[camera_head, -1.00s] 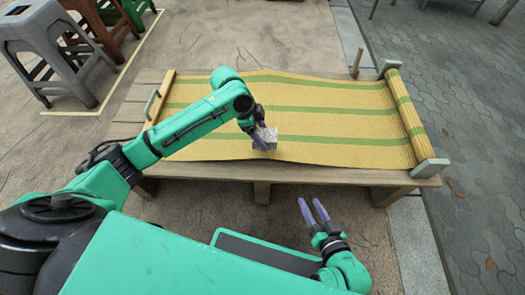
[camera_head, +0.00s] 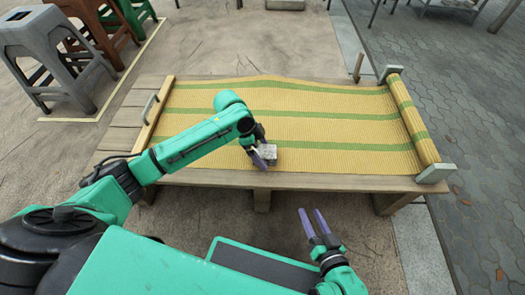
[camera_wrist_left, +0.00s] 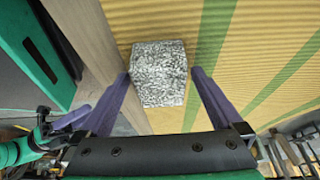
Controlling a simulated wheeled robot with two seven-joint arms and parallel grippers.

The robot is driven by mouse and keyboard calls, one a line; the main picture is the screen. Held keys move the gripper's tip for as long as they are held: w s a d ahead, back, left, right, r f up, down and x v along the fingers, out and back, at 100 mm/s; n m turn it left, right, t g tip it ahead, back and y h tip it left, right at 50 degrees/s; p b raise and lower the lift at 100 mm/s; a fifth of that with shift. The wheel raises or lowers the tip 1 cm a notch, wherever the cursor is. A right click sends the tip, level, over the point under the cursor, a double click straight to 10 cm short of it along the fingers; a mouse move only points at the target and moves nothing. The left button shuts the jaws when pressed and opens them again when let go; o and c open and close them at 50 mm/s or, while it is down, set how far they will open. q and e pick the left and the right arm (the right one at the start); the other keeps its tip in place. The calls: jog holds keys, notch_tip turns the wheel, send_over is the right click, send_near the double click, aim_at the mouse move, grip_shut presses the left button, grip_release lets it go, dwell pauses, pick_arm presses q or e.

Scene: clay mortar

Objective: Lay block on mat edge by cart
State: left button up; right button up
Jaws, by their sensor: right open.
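A speckled grey block (camera_head: 269,153) is at the near edge of a yellow woven mat (camera_head: 330,130) with green stripes. My left gripper (camera_head: 262,156) is at the block from the near left. My right gripper (camera_head: 312,224) is open and empty, in front of the platform. No separate cart is clearly recognisable.
The mat lies on a low wooden platform (camera_head: 123,115) with a metal handle (camera_head: 149,107) at the left. The mat's right end is rolled up (camera_head: 412,120) beside metal brackets. Grey (camera_head: 50,55) and brown stools stand at the back left. Most of the mat is clear.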

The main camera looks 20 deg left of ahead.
pick_arm(q)
jog(key=p+v, duration=0.5)
jog(key=v, duration=0.7)
pick_arm(e)
notch_tip(320, 180, up, 6)
jog(key=g, duration=0.1)
jog(key=shift+r+n, duration=0.15)
jog(key=shift+n, duration=0.25)
pick_arm(q)
jog(key=shift+r, duration=0.1)
